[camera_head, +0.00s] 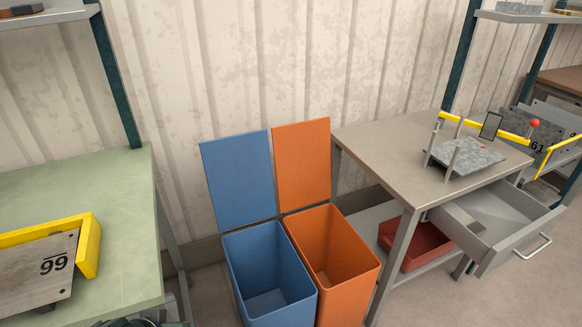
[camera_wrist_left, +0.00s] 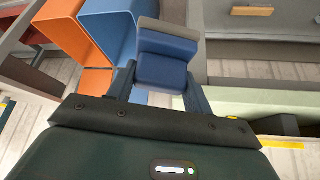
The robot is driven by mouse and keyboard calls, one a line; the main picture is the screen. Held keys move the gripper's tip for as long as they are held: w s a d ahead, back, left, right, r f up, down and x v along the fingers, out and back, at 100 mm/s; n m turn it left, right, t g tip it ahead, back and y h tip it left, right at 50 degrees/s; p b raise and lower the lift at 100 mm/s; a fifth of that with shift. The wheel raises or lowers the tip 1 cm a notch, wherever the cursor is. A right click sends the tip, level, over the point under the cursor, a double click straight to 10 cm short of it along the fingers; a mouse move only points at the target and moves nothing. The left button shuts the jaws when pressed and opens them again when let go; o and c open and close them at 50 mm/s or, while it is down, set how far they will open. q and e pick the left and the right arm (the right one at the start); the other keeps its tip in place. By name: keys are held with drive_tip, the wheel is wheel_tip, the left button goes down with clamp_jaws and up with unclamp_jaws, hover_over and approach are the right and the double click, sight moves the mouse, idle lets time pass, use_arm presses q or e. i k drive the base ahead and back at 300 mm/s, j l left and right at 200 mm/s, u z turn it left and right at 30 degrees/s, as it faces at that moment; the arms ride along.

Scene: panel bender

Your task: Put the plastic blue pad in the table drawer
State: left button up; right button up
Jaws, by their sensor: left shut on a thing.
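The blue pad (camera_wrist_left: 167,72) is between the two fingers of my left gripper (camera_wrist_left: 162,88) in the left wrist view; the gripper is shut on it. The pad is a blue block with a greyish strip along its far edge. In the head view, the table drawer (camera_head: 512,257) stands pulled open at the right, under the grey-brown table (camera_head: 385,140). Its visible inside looks empty. I cannot make out the pad or either gripper in the head view. My right gripper is in neither view.
A blue bin (camera_head: 262,245) and an orange bin (camera_head: 325,228) stand open-lidded left of the table. A metal fixture (camera_head: 468,157) sits on the table; a red tray (camera_head: 418,243) is below. A green table (camera_head: 125,200) with a yellow-framed panel (camera_head: 45,265) is at left.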

sight(487, 224)
drive_tip(key=l, duration=0.45)
drive_tip(key=i+l+z, duration=0.1)
drive_tip(key=l, duration=0.4)
drive_tip(key=i+l, duration=0.15)
drive_tip(key=l, duration=0.3)
drive_tip(key=l+z, duration=0.1)
drive_tip(key=l, duration=0.35)
drive_tip(key=i+l, duration=0.2)
drive_tip(key=l, duration=0.25)
drive_tip(key=i+l+z, duration=0.1)
drive_tip(key=l, duration=0.35)
drive_tip(key=i+l, duration=0.1)
drive_tip(key=l, duration=0.35)
drive_tip(key=i+l+z, duration=0.1)
drive_tip(key=l, duration=0.35)
